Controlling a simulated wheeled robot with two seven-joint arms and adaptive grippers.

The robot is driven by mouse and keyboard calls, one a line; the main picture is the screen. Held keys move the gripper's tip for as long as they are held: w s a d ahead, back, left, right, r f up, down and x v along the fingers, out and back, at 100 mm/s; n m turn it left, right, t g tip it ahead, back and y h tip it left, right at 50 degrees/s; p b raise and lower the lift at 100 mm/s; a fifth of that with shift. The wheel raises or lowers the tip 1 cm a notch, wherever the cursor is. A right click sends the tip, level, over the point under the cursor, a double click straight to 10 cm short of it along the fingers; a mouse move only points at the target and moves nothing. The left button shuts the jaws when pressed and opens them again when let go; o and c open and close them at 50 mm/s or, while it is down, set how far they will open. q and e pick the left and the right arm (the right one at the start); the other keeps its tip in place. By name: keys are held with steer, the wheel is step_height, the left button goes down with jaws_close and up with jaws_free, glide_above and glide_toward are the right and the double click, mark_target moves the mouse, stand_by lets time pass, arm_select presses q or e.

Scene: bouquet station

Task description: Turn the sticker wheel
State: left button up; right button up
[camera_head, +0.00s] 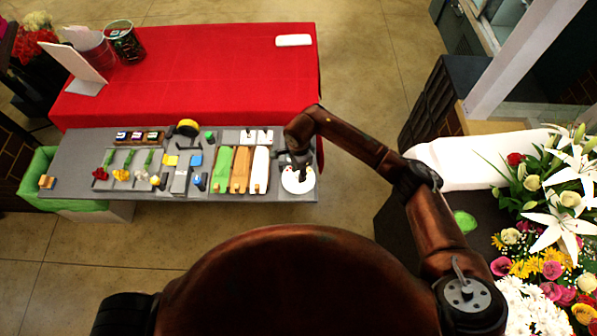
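The sticker wheel (292,187) is a white disc near the right end of the grey work table (140,187). Small coloured marks show on it. My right arm comes in from the right and bends down over the wheel. My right gripper (300,174) points down at the upper part of the disc and hides some of it. The fingers are dark and small, so I cannot tell whether they are open or shut, or whether they touch the disc. My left gripper is not in view.
Left of the wheel lie green, orange and white wrap pieces (240,170). A red-covered table (220,80) stands behind. Flower bunches (560,220) fill the right side.

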steer(key=shift+c, duration=0.7)
jaws_close()
steer(key=m+b, duration=0.2)
steer(key=m, duration=0.1)
steer(key=shift+w+m, duration=0.1)
steer(key=shift+m, duration=0.2)
steer(key=m+b, duration=0.2)
steer(key=m, duration=0.2)
steer(key=shift+m, duration=0.3)
steer(key=m+b, duration=0.1)
steer(key=m, duration=0.8)
steer(key=shift+r+b, duration=0.1)
steer(key=shift+b, duration=0.2)
steer(key=shift+m, duration=0.5)
